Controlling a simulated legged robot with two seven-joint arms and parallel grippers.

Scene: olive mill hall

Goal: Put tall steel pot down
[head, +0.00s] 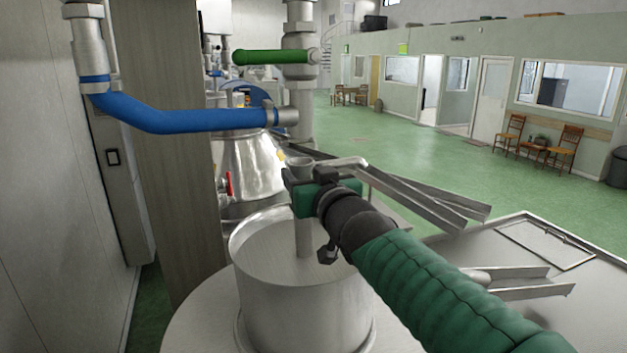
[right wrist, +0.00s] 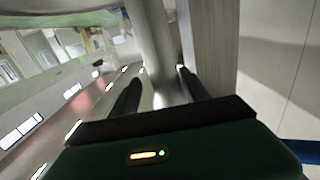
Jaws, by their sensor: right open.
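I cannot tell whether the tube is part of the pot. My right gripper (head: 300,190) is at the tube's upper part, above the pot's rim. In the right wrist view my right gripper (right wrist: 157,90) is open, its dark fingers on either side of a steel cylinder (right wrist: 148,40). Contact cannot be told. My left gripper is not in view.
A blue pipe (head: 180,121) and a green handle (head: 270,57) cross above at the left. A shiny steel vessel (head: 250,165) stands behind. Steel channels (head: 425,200) and a flat steel top (head: 590,262) lie at the right. Green floor (head: 420,160) is open beyond.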

